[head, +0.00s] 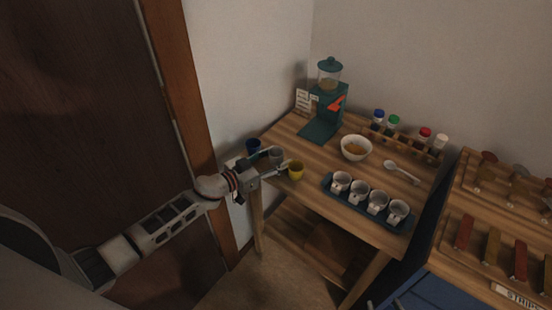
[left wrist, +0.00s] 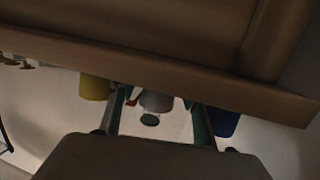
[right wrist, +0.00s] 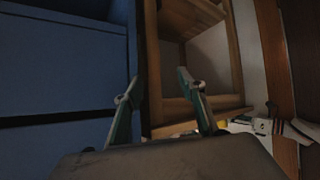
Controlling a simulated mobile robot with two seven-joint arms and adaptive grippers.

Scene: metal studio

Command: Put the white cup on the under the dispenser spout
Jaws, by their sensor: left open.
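The white cup (head: 276,155) looks greyish and stands near the left edge of the wooden table, between a blue cup (head: 253,145) and a yellow cup (head: 295,170). My left gripper (head: 272,162) is open, with its fingers on either side of the white cup. In the left wrist view the white cup (left wrist: 156,101) shows between the fingers, and I cannot tell if they touch it. The green dispenser (head: 322,112) stands at the back of the table, with an orange lever and a flat base below. My right gripper (right wrist: 157,92) is open and empty beside blue drawers and a wooden frame.
A white bowl (head: 356,148), a spoon (head: 402,171) and a dark tray (head: 340,198) with several white mugs stand on the table (head: 315,165). A rack of coloured-lid jars (head: 393,123) is behind. The dispenser base looks clear.

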